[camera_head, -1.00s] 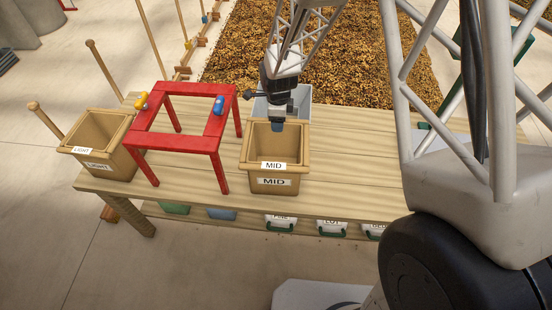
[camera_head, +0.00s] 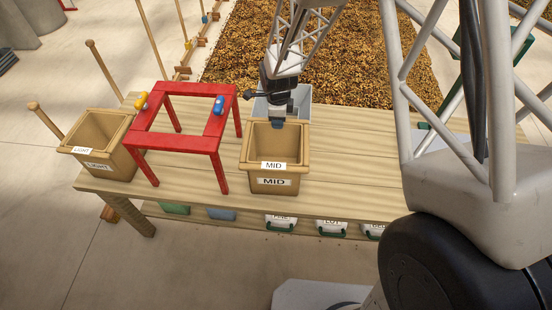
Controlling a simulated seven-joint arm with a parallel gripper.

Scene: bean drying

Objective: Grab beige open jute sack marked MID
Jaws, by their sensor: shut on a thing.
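The beige open sack marked MID (camera_head: 274,182) stands upright on the wooden table, with two MID labels on its front. My gripper (camera_head: 277,124) comes down from above at the sack's far rim. It is shut on that rim, though the fingertips are small and partly hidden, so the exact grip is hard to make out. The sack looks empty inside and rests on the tabletop.
A red stand (camera_head: 182,146) with yellow and blue pieces is left of the sack. A similar sack marked LIGHT (camera_head: 98,140) stands at the table's left end. A grey bin (camera_head: 297,104) is just behind. The wooden table (camera_head: 355,150) is clear to the right.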

